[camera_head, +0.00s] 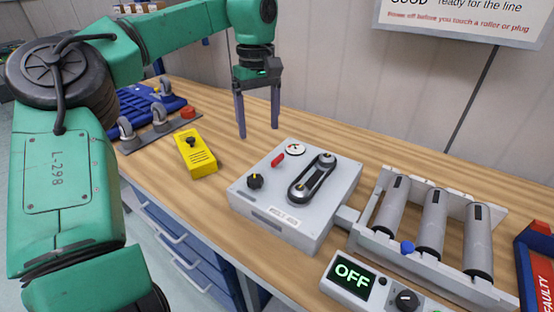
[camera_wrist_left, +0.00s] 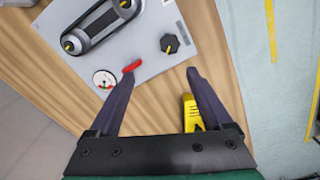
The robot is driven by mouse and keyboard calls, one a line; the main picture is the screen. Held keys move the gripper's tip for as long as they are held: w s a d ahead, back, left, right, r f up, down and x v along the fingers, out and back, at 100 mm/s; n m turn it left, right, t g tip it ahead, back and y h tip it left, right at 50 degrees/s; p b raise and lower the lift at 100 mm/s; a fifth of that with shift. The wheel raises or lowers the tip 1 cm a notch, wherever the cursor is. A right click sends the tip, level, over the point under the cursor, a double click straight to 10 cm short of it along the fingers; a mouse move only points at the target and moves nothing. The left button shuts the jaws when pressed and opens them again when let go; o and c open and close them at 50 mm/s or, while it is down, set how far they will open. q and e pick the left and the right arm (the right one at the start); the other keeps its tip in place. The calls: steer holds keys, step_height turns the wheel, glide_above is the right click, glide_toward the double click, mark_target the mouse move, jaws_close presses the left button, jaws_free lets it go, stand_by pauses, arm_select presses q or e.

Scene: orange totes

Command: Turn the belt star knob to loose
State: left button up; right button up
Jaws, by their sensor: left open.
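A black lobed knob (camera_head: 255,181) with a yellow mark sits on the left part of a grey belt box (camera_head: 331,222). The knob also shows in the left wrist view (camera_wrist_left: 169,43), beyond the fingertips. A belt (camera_head: 312,179) runs around two pulleys on the box top. A red lever (camera_head: 278,160) and a small round gauge (camera_head: 296,148) are near its back edge. My left gripper (camera_head: 258,132) is open and empty, pointing down above and behind the box. In the left wrist view its fingers (camera_wrist_left: 160,73) are apart, touching nothing visible. My right gripper is out of view.
A yellow device (camera_head: 195,155) lies left of the box. A roller frame (camera_head: 377,240) with a blue knob (camera_head: 407,247) and a panel reading OFF (camera_head: 351,275) are at the right. Bare wood lies behind the box.

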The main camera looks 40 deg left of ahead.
arm_select(q)
glide_toward(255, 178)
steer(key=shift+s+f, duration=0.15)
steer(key=shift+s, duration=0.8)
steer(key=f, duration=0.2)
steer(key=w+f, duration=0.1)
steer(key=f, duration=0.2)
steer(key=shift+w+d, duration=0.1)
steer(key=shift+w, duration=0.1)
step_height(255, 178, down, 3)
steer(key=shift+w+r+p, duration=0.1)
steer(key=shift+r+p, duration=0.05)
steer(key=shift+p, duration=0.15)
steer(key=shift+f, duration=0.25)
steer(key=shift+c, duration=0.5)
jaws_close()
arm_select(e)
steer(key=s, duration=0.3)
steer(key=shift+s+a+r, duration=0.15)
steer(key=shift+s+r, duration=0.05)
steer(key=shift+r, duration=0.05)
